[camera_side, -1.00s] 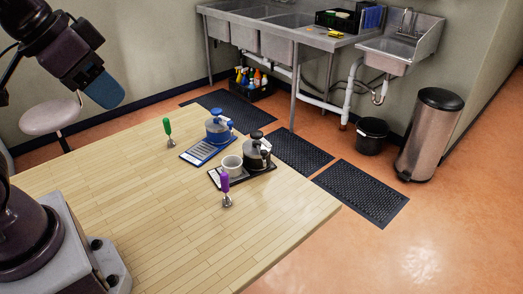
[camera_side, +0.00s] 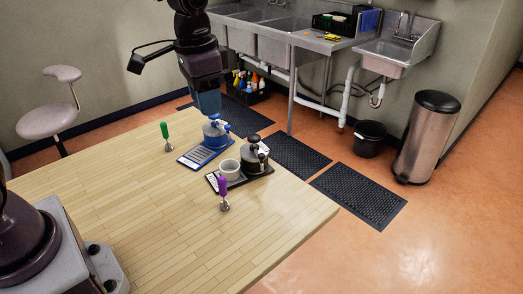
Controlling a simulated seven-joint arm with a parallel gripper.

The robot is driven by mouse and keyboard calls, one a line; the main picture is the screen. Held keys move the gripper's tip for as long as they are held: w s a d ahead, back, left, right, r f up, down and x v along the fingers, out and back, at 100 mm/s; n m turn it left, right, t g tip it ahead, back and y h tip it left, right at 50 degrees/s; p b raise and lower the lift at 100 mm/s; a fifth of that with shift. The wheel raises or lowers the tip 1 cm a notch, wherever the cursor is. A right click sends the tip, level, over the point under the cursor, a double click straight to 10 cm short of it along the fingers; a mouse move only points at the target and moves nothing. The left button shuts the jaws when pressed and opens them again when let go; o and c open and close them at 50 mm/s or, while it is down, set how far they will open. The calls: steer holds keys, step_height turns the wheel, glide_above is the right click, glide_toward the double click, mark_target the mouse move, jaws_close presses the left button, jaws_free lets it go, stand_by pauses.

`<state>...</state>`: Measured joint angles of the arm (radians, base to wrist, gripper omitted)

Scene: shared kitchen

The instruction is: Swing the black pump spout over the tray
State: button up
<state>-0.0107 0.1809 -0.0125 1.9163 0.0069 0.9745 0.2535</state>
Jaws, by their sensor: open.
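A black pump dispenser (camera_side: 254,159) stands at the right end of a dark tray (camera_side: 262,174) on the wooden table. The exact direction of the black spout is too small to tell. A blue pump dispenser (camera_side: 214,136) stands on a blue tray (camera_side: 193,157) behind and to the left. My gripper (camera_side: 208,112) points down just above the blue dispenser, partly in front of its top. It is open; whether it touches the blue pump cannot be told.
A green-handled tool (camera_side: 166,131) stands upright left of the blue tray. A purple-handled tool (camera_side: 223,187) stands upright in front of the dark tray. The table (camera_side: 140,215) is bare at the front and left. Sinks and a bin are beyond it.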

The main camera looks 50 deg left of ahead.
mark_target(261, 155)
steer(key=w+f+m, duration=0.4)
steer(key=w, duration=0.3)
steer(key=w+f+m, duration=0.3)
steer(key=w+m, duration=0.1)
steer(key=w, duration=0.3)
steer(key=shift+g, duration=0.4)
step_height(261, 155, down, 12)
steer(key=shift+s+f, duration=0.1)
steer(key=shift+s, duration=0.05)
steer(key=shift+c, duration=0.3)
jaws_close()
